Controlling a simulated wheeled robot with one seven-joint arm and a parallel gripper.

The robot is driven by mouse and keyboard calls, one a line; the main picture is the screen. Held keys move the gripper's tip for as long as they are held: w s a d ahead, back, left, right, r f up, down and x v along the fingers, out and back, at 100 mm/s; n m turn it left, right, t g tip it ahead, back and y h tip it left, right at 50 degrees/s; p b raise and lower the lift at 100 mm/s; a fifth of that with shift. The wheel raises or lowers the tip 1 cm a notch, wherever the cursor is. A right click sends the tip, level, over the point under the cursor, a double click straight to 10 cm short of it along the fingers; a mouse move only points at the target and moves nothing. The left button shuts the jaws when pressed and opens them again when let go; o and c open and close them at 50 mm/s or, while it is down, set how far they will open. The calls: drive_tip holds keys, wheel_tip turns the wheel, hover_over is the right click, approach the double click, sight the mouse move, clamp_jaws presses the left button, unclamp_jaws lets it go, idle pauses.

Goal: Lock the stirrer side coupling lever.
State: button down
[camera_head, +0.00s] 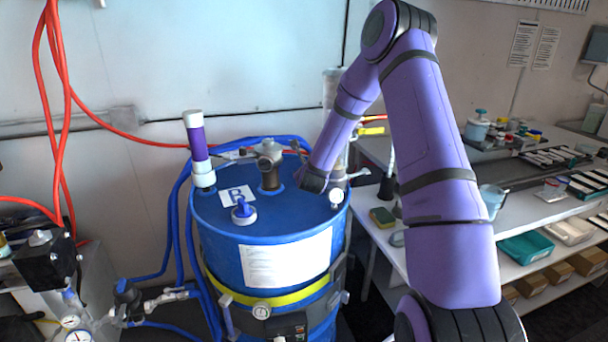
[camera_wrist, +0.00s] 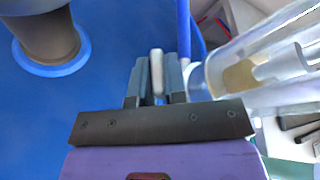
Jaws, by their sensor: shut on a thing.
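My gripper (camera_wrist: 157,78) is shut on a slim pale grey bar, which looks like the coupling lever (camera_wrist: 156,62). The bar stands between the two dark fingers, and its rounded end shows past them. In the head view my purple arm reaches down to the right rear of the blue drum's top (camera_head: 275,222). There the arm's end hides the fingers and the lever. A metal coupling fitting (camera_head: 338,175) shows partly just right of the arm's end. I cannot tell the lever's angle against its coupling.
A clear cylinder (camera_wrist: 265,62) stands close right of my fingers. A brown-grey fitting (camera_head: 268,165) rises from the drum's middle, and a white-purple tube (camera_head: 198,150) at its left. Blue hoses (camera_head: 178,220) run around the drum. A bench (camera_head: 375,225) is at right.

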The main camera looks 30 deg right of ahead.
drive_tip(key=shift+s+d+r+m+y, duration=0.2)
drive_tip(key=shift+d+r+m+y, duration=0.1)
drive_tip(key=shift+d+m+y, duration=0.3)
drive_tip(key=shift+s+d+r+m+y, duration=0.15)
drive_tip(key=shift+d+r+m+y, duration=0.2)
drive_tip(key=shift+m, duration=0.35)
drive_tip(key=shift+d+f, duration=0.1)
drive_tip(key=c, duration=1.2)
unclamp_jaws()
drive_tip(key=shift+o, duration=0.2)
